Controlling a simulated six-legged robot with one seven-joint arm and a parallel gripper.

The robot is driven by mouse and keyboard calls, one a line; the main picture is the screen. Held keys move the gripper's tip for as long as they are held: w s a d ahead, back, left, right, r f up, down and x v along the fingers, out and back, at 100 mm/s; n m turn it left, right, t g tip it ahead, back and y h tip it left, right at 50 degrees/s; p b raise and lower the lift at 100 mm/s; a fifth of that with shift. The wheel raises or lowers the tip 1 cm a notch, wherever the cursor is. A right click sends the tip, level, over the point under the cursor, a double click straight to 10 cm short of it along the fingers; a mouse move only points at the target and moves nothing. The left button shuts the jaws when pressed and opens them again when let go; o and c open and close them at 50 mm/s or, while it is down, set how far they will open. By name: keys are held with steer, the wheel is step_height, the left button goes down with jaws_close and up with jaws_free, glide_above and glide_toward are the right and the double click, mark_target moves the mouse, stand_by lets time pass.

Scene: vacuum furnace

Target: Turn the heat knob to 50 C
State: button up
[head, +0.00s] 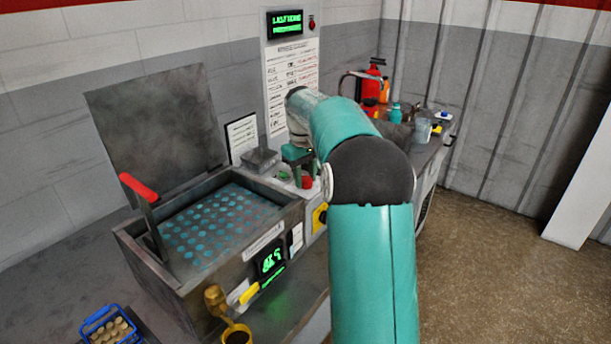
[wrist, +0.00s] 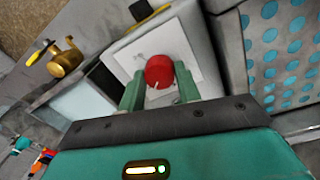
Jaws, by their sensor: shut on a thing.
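The red knob (wrist: 159,72) sits between the two green fingers of my gripper (wrist: 158,88) in the wrist view, and the gripper is shut on it. A small pale mark shows on the knob's near side; no scale can be read around it. The knob is on a white label on a pale panel. In the head view the red knob (head: 307,182) shows just below my gripper (head: 298,160), to the right of the furnace box. A green digital display (head: 270,261) is on the box's front; its digits are hard to read.
The furnace box (head: 190,290) has its lid (head: 155,130) raised and a red-handled lever (head: 140,187) at its left. A blue basket (head: 110,327) stands at lower left. Bottles and a red extinguisher (head: 371,85) stand beyond my arm.

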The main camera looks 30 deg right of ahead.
steer(key=shift+w+a, duration=0.1)
steer(key=o, duration=1)
steer(key=shift+w+f, duration=0.1)
steer(key=shift+c, duration=0.2)
step_height(320, 180, up, 14)
steer(key=shift+s+a, duration=0.2)
steer(key=shift+a, duration=0.15)
